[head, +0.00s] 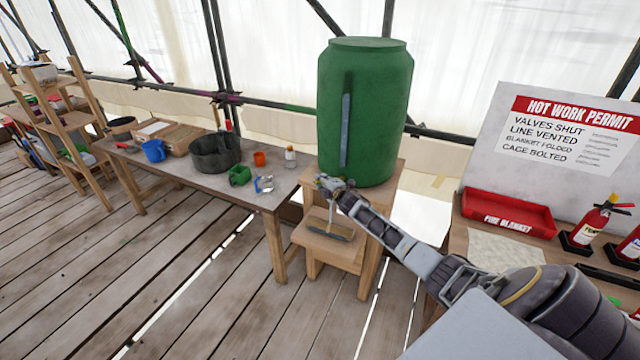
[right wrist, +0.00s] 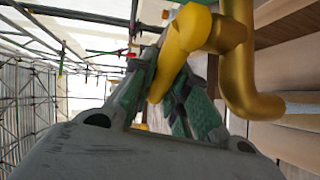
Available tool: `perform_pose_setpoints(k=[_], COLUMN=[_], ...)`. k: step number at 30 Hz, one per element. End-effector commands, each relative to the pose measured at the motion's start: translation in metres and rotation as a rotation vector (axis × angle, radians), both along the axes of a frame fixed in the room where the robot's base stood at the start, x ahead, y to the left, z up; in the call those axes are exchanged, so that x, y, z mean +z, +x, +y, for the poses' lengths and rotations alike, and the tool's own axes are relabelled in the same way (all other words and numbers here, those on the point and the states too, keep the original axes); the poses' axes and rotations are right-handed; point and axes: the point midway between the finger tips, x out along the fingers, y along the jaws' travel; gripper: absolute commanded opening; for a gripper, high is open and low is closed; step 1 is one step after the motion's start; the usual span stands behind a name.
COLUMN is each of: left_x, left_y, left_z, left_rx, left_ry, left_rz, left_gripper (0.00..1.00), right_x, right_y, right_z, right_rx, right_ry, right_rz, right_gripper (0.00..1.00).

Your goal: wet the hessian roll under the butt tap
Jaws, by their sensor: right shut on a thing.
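The green water butt (head: 372,115) stands on a wooden stand (head: 372,240). My right gripper (head: 328,184) is at its tap, low on the front. In the right wrist view, the fingers of that gripper (right wrist: 160,90) are shut on part of the brass tap (right wrist: 232,45). The hessian roll (head: 330,231) looks like a brown bundle and lies on the stand's lower step, below the tap. A thin pale streak runs from the tap down toward it, seemingly water. The tap is mostly hidden by the gripper in the head view. My left gripper is not in view.
A workbench (head: 200,172) at left holds a dark bucket (head: 215,153), a blue mug (head: 154,151) and a green can (head: 239,175). At right are a red fire blanket tray (head: 508,212), fire extinguishers (head: 592,224) and a permit board (head: 570,130). The plank floor in front is clear.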

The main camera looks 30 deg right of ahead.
Motion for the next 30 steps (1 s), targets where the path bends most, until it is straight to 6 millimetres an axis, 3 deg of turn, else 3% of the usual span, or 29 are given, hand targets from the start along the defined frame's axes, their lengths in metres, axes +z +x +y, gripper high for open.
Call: perform_pose_setpoints(k=[29, 30], left_x=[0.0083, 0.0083], left_y=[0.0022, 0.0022], left_z=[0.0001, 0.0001], left_rx=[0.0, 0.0], left_ry=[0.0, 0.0], left_rz=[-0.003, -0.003], left_gripper=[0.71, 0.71], right_x=[-0.0015, -0.0014], right_y=[-0.0009, -0.0009], right_z=[-0.0073, -0.0072], right_rx=[0.088, 0.088], right_ry=[0.0, 0.0], right_rz=[0.002, 0.002], right_gripper=[0.0, 0.18])
